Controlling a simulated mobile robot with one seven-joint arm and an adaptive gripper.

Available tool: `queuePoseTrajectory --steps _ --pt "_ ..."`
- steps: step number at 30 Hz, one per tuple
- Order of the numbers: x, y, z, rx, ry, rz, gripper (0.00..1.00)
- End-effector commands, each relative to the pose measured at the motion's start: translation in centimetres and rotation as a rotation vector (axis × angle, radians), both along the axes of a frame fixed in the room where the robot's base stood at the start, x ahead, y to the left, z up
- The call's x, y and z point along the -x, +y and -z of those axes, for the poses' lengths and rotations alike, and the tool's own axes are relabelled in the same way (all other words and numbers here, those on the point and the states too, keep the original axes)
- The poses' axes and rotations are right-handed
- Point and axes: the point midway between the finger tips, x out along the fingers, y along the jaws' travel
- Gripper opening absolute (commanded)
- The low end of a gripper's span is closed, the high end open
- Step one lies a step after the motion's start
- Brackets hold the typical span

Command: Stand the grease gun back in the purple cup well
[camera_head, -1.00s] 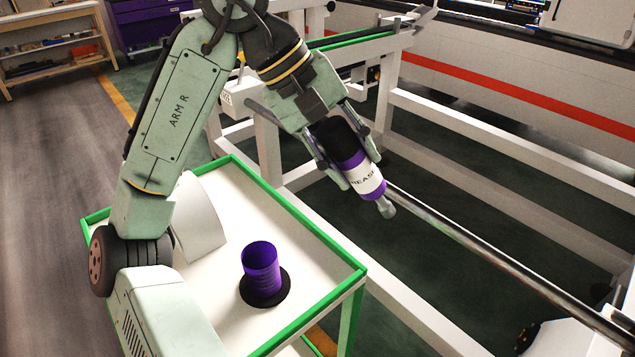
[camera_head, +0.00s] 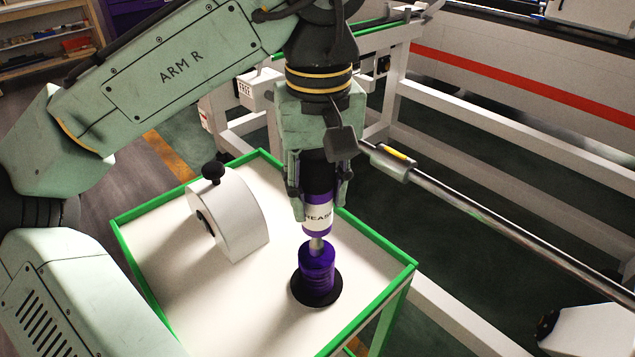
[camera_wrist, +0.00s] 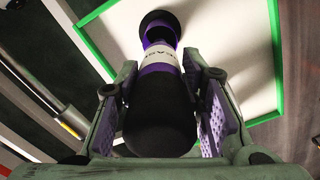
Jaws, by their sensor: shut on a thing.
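The grease gun (camera_head: 318,212) is black and purple with a white label and a metal nozzle pointing down. My gripper (camera_head: 319,205) is shut on it and holds it nearly upright over the purple cup well (camera_head: 316,275). The nozzle tip is at the cup's mouth in the head view; I cannot tell whether it is inside. The cup stands on a round black base on the cart top. In the wrist view the grease gun (camera_wrist: 160,105) lies between both finger pads, and the cup (camera_wrist: 160,30) shows beyond its nozzle end, partly hidden by it.
The white cart top (camera_head: 190,290) has a raised green rim (camera_head: 385,245). A white curved-topped device with a black knob (camera_head: 230,215) stands left of the cup. A long metal bar (camera_head: 480,215) and white rack frame lie to the right. The cart's front area is clear.

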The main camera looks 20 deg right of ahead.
Motion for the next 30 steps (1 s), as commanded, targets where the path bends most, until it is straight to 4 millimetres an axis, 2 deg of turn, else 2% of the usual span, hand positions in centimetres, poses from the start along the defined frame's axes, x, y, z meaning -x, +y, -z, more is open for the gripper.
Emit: queuePoseTrajectory --steps 8,14,30 --pt "0.0 0.0 0.1 0.000 0.000 -0.001 0.09" --pt "0.0 0.0 1.2 0.001 0.001 -0.001 0.09" --pt "0.0 0.0 6.3 0.001 0.001 0.000 0.09"
